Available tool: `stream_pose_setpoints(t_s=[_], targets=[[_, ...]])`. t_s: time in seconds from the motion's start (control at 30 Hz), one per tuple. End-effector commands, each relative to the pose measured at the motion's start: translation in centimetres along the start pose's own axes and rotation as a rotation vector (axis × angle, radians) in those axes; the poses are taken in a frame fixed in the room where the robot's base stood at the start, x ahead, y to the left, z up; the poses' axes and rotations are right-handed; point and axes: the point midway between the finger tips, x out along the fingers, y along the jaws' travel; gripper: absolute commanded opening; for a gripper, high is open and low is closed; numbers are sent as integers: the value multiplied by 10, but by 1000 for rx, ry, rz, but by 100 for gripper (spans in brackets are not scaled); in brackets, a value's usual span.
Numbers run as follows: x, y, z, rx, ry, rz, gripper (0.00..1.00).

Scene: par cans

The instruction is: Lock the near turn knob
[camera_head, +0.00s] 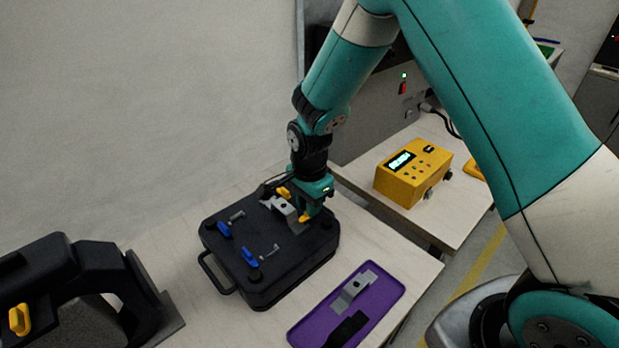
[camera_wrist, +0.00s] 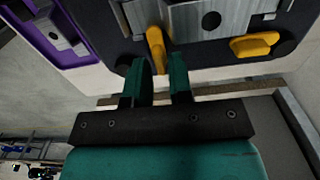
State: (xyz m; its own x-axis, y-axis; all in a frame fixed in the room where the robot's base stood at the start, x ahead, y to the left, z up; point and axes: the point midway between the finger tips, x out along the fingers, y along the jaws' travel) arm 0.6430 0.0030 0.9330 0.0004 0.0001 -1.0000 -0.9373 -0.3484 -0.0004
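A black case (camera_head: 275,285) lies on the light table, with a grey metal part (camera_wrist: 212,20) on its top. Beside this part are two yellow turn knobs. The nearer yellow knob (camera_head: 304,217) shows upright in the wrist view (camera_wrist: 155,45); the other yellow knob (camera_head: 284,192) lies crosswise there (camera_wrist: 255,45). My gripper (camera_wrist: 161,65) is over the case, fingers apart, with the end of the nearer knob between its fingertips. I cannot tell whether they touch. Two blue knobs (camera_head: 224,229) (camera_head: 249,257) are on the case's front side.
A purple tray (camera_head: 304,331) with a grey plate and a black piece lies right of the case. A yellow box with a display (camera_head: 412,172) stands on a table behind. A black object with a yellow latch (camera_head: 19,319) is at the left.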

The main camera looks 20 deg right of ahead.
Motion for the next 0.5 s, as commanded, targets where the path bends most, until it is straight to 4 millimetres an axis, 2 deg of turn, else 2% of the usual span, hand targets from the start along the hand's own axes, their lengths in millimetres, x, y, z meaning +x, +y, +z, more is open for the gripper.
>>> stream_pose_setpoints(t_s=[0.17,0.5], targets=[[-34,-1,0,0,1,-7,20],[-120,-1,0,0,1,-6,20]])
